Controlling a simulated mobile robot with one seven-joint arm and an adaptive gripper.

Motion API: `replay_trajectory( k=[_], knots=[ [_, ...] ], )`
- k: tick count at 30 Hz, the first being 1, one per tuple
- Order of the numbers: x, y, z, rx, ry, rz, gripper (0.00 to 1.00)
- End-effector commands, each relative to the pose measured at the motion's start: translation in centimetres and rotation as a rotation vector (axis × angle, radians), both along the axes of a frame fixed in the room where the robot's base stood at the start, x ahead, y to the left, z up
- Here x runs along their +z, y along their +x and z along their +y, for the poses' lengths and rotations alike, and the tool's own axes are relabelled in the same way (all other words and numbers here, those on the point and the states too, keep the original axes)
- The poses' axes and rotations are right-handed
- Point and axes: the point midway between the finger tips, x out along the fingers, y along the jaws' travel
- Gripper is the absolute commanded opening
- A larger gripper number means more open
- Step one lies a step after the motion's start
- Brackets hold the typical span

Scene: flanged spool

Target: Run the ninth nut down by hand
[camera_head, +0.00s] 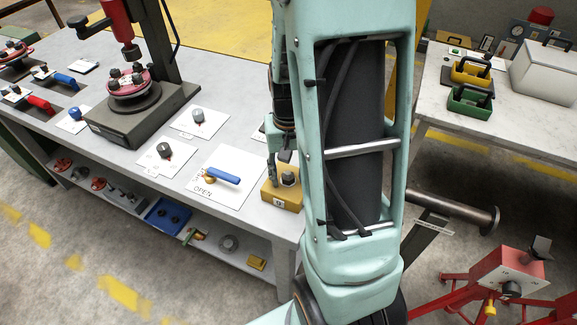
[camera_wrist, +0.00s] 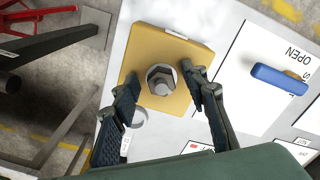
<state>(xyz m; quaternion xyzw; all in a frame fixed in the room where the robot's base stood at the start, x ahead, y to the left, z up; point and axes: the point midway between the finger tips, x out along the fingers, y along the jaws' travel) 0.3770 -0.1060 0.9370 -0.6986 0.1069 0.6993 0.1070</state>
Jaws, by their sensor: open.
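A yellow block (camera_wrist: 148,42) sits at the bench's end, with a grey hex nut (camera_wrist: 161,79) in the middle of its top. A rounded stud end shows inside the nut. In the head view the block (camera_head: 281,196) is partly behind my arm, and a dark nut (camera_head: 289,180) shows on it. My gripper (camera_wrist: 160,77) is open, one finger on each side of the nut; I cannot tell whether either finger touches it.
A white card with a blue-handled valve (camera_head: 222,175) marked OPEN lies beside the block. Several knob cards and a press (camera_head: 143,112) stand farther left on the grey bench (camera_head: 240,115). A red stand (camera_head: 505,270) is on the floor at right. A second table (camera_head: 440,108) is behind it.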

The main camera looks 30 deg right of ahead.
Motion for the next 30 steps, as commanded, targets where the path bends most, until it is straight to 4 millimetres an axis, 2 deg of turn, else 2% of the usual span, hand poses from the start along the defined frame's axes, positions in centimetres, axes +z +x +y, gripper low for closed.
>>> replay_trajectory(
  k=[5, 12, 18, 24, 30],
  knots=[
    [2.0, 0.2, 0.0, 0.0, -0.001, -0.006, 0.41],
    [7.1, 0.2, 0.0, 0.001, -0.001, -0.008, 0.41],
    [10.5, 0.1, 0.0, 0.001, -0.001, -0.005, 0.41],
    [11.8, 0.1, 0.0, 0.0, -0.001, -0.002, 0.41],
    [11.9, 0.0, 0.0, 0.0, 0.0, -0.001, 0.41]
  ],
)
